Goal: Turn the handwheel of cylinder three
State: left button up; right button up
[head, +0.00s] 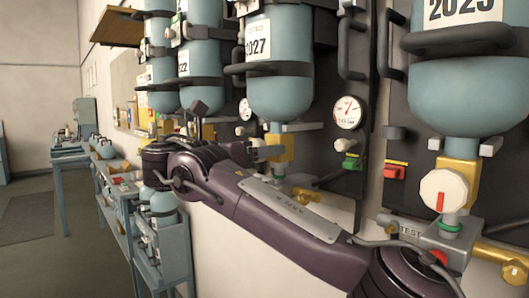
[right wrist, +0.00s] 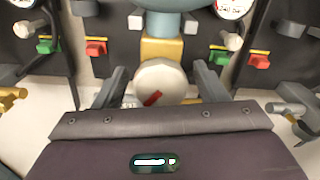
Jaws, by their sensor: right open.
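Several teal cylinders hang along the wall in the head view, one marked 2027 (head: 272,62) and a nearer one marked 2025 (head: 465,95); I see no position numbers on them. In the right wrist view, a white round handwheel (right wrist: 160,80) with a red mark sits below a yellow valve block (right wrist: 162,48) and a teal cylinder bottom (right wrist: 160,20). My right gripper (right wrist: 161,72) is open, one finger on each side of this handwheel; I cannot tell if they touch it. In the head view my arm hides much of that area. My left gripper is out of view.
The nearest cylinder has its own white handwheel (head: 443,190) with a red mark. A pressure gauge (head: 347,112), a green switch (head: 352,163) and a red switch (head: 394,171) sit on the wall panels. A blue-grey bench (head: 163,243) stands left; floor farther left is clear.

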jog(key=shift+s+a, duration=0.1)
jog(key=shift+c, duration=0.8)
jog(key=c, duration=0.8)
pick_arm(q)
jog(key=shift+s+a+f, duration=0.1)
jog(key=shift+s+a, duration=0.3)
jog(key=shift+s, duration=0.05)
pick_arm(e)
jog(key=shift+c, duration=0.2)
